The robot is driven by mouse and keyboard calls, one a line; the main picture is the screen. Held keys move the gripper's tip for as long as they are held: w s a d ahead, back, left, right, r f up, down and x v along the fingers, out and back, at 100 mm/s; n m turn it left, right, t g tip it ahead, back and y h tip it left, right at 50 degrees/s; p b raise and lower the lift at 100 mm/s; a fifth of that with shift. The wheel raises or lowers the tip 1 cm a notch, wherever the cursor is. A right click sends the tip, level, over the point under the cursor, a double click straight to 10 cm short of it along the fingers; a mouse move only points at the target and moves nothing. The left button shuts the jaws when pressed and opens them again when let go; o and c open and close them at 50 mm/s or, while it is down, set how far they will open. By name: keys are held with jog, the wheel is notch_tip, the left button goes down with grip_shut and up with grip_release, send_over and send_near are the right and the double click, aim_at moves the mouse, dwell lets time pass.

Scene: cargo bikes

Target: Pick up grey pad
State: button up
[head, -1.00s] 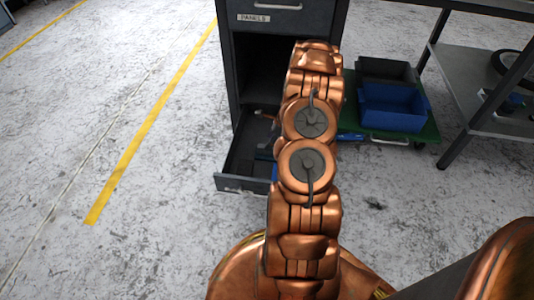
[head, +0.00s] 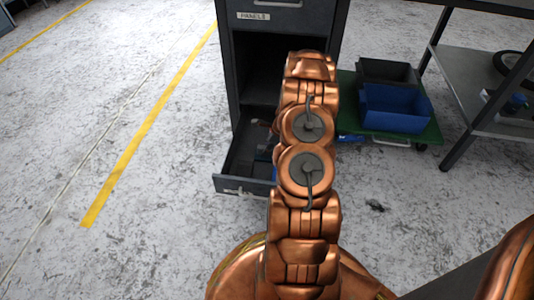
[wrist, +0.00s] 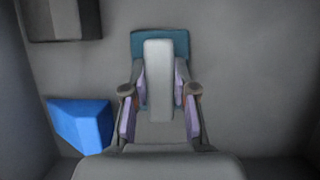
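In the wrist view a long light grey pad (wrist: 158,75) lies lengthwise between the two fingers of my gripper (wrist: 160,80). A teal block (wrist: 178,42) shows behind it and around its far end. The fingers with purple inner faces stand close along both long sides of the grey pad. I cannot tell whether they press on it. In the head view my copper arm reaches down towards the open drawer (head: 232,190) of the dark cabinet and hides the gripper and the pad.
In the drawer, a blue block (wrist: 82,124) lies at left and a dark grey box (wrist: 62,20) at upper left. Right of the cabinet stands a green cart (head: 425,132) with a blue bin (head: 395,108). A metal shelf (head: 465,75) stands further right. The floor at left is clear.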

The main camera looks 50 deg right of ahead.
grip_shut()
jog(key=shift+r, duration=0.1)
notch_tip(320, 180, up, 10)
jog(key=p, duration=0.4)
